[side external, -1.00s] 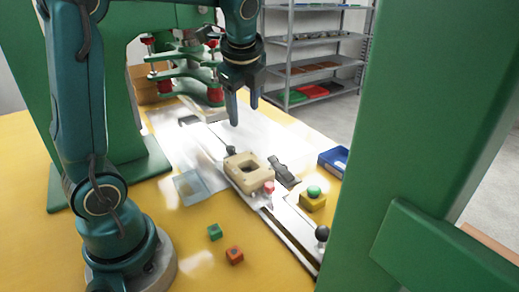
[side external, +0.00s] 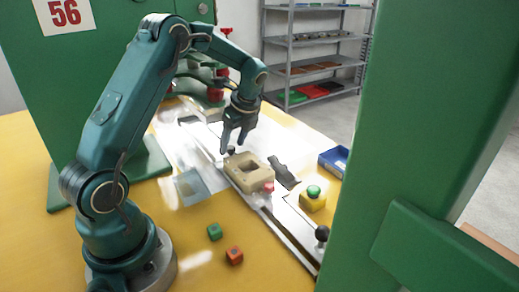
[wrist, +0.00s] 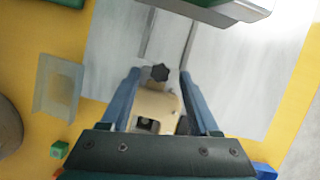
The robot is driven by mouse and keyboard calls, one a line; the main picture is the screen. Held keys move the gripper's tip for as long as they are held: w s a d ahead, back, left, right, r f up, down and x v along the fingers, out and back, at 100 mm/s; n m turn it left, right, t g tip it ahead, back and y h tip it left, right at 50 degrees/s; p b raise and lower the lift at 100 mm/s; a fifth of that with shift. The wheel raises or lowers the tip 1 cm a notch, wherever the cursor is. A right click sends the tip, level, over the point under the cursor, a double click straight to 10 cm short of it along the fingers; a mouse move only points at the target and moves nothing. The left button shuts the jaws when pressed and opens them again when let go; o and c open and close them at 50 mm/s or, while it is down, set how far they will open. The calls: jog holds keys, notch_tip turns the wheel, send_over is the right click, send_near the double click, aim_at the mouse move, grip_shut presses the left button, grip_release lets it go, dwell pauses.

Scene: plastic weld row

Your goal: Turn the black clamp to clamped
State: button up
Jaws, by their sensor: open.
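A black star-shaped knob (wrist: 159,72), which looks like the black clamp, stands at the end of the beige block (wrist: 160,102). In the side view the knob (side external: 231,150) shows small, at the far end of the block (side external: 247,172). My gripper (side external: 234,145) is open and points down over the knob. In the wrist view the knob lies between the two fingertips, with a gap on each side; I cannot tell whether they are low enough to surround it. A dark lever-like piece (side external: 284,175) lies right of the block. Any clamped mark is too small to see.
A red knob (side external: 269,187) is at the block's near end. A yellow box with a green button (side external: 313,198) and a blue bin (side external: 335,160) stand to the right. Green (side external: 215,231) and orange (side external: 235,255) cubes lie in front. A green frame (side external: 425,150) rises at right.

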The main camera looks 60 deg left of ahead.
jog(key=shift+f, duration=0.1)
grip_shut()
jog(key=shift+n, duration=0.3)
jog(key=n, duration=0.1)
jog(key=n+g, duration=0.1)
jog(key=n, duration=0.1)
jog(key=n+h, duration=0.1)
jog(key=shift+w+a+g, duration=0.15)
jog(key=shift+w+g, duration=0.15)
jog(key=shift+g, duration=0.1)
jog(key=n, duration=0.2)
jog(key=n+g+h, duration=0.1)
jog(key=n, duration=0.2)
jog(key=shift+w+a+h, duration=0.1)
jog(key=shift+a+h, duration=0.05)
jog(key=shift+h, duration=0.15)
jog(key=shift+n, duration=0.5)
